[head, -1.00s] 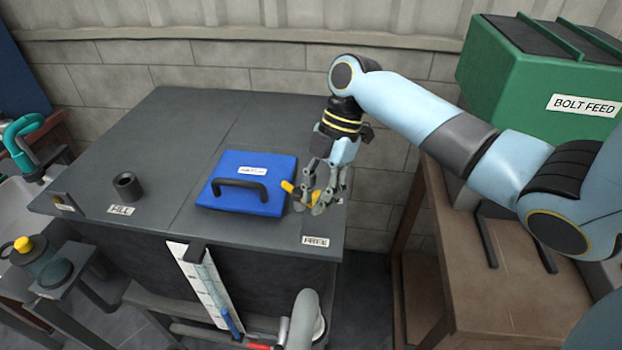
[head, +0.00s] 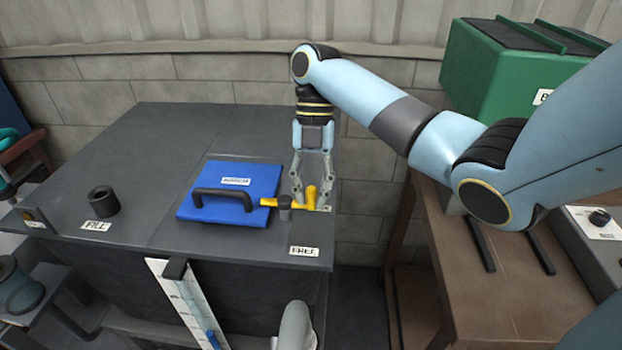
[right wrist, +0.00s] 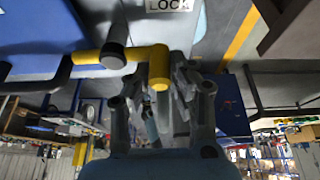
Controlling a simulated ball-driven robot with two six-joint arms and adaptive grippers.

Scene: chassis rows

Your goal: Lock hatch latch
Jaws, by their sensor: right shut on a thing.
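The hatch (head: 237,174) is a flat blue lid with a black handle, lying shut on the grey bench top. Beside its right edge is the yellow latch (head: 269,202), a bar on a dark pivot post (head: 285,207) with an upright knob. The bar's left end overlaps the hatch's edge in the head view. My right gripper (head: 311,200) points down and is shut on the latch's knob. In the right wrist view the yellow bar (right wrist: 88,57) and knob (right wrist: 158,66) show between and beside the fingers. My left gripper is not in view.
A FREE label (head: 305,251) is on the bench front right of the hatch; a LOCK label (right wrist: 168,4) shows in the wrist view. A black FILL pipe (head: 103,201) stands at left. A green bolt feed box (head: 505,85) stands on the brown table at right.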

